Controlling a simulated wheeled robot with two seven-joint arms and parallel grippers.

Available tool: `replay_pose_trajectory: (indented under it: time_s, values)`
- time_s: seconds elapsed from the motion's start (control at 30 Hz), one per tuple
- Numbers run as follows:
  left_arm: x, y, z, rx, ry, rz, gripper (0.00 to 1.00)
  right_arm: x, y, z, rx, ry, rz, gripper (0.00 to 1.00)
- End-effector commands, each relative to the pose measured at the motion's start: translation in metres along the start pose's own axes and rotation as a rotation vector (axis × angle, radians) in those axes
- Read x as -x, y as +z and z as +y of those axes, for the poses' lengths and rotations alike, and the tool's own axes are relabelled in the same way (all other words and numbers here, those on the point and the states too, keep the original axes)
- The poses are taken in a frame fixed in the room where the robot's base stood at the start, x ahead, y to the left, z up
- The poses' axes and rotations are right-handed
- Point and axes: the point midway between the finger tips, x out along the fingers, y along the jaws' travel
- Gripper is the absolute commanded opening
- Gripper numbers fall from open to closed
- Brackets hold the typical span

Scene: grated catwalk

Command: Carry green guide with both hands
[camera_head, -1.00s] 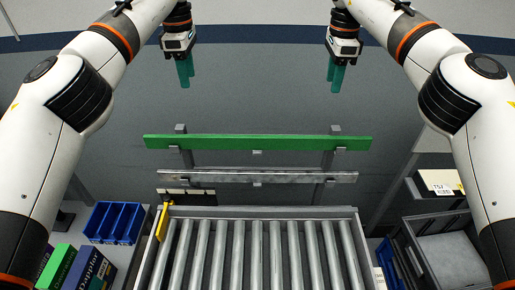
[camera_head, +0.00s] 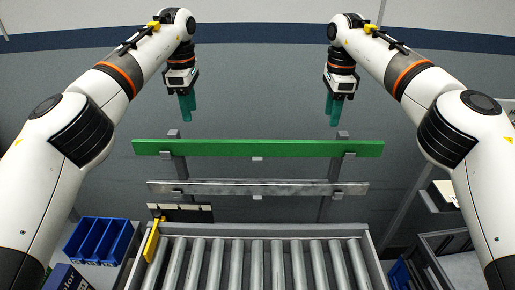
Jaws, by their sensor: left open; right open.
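The green guide (camera_head: 257,148) is a long flat bar lying level across two grey brackets behind the roller conveyor. My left gripper (camera_head: 187,107) is open and empty, pointing down, above and apart from the guide's left part. My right gripper (camera_head: 334,108) is open and empty, pointing down, above and apart from the guide's right part. The teal fingers of both grippers show in the view.
A grey metal bar (camera_head: 257,188) lies on lower brackets, parallel below the guide. The roller conveyor (camera_head: 250,275) fills the front middle, with a yellow lever (camera_head: 152,242) at its left. A blue bin (camera_head: 97,240) stands left; a grey crate (camera_head: 460,268) stands right.

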Motion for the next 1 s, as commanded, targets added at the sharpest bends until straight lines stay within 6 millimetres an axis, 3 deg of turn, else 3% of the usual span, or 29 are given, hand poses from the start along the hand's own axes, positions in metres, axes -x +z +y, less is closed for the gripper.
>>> replay_pose_trajectory:
  time_s: [0.5, 0.7, 1.0]
  values:
    - [-0.091, 0.0, 0.001, 0.0, 0.003, 0.0, 0.44, -0.091, 0.0, -0.001, 0.001, -0.002, 0.0, 0.44]
    - [-0.109, 0.0, 0.001, 0.001, 0.001, 0.0, 0.44, -0.109, 0.0, 0.0, 0.001, 0.0, 0.0, 0.44]
    - [-0.112, 0.0, 0.0, 0.001, 0.0, 0.0, 0.44, -0.113, 0.0, 0.0, 0.0, 0.0, 0.0, 0.44]
